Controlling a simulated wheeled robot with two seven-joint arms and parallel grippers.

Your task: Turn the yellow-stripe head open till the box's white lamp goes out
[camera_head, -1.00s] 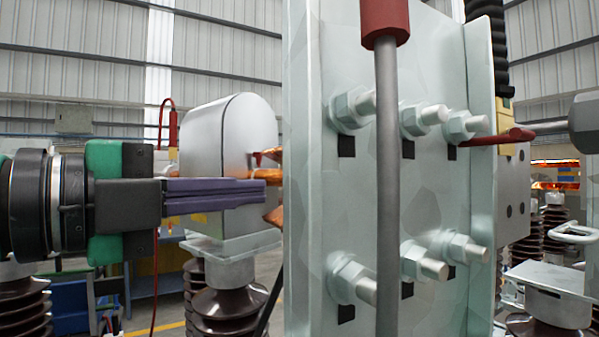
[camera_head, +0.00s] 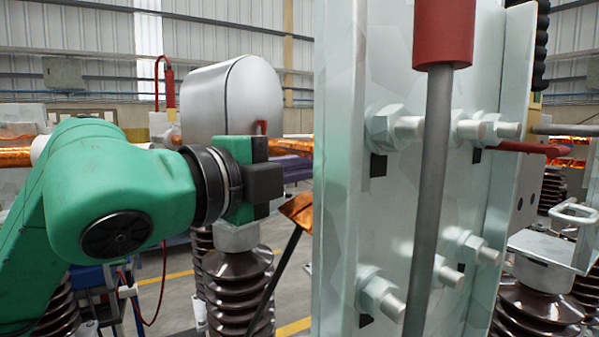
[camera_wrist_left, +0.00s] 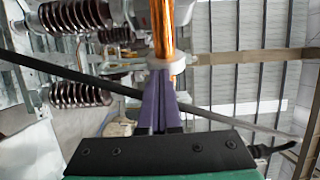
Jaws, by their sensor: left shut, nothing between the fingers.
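I cannot make out a yellow-stripe head or a lit white lamp in either view. In the left wrist view the shut, empty purple fingers (camera_wrist_left: 160,88) point at a pale ring (camera_wrist_left: 166,64) on a copper bar (camera_wrist_left: 163,28). I cannot tell whether they touch it. A grey, round-topped housing (camera_head: 232,98) stands behind the gripper in the head view. My right gripper is not in view.
The bolted steel plate (camera_head: 342,185) fills the right-middle, with a red-sleeved grey rod (camera_head: 430,190) in front. Ribbed brown insulators (camera_head: 238,290) stand below my left gripper. A dark diagonal bar (camera_wrist_left: 75,75) passes near the fingers in the wrist view.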

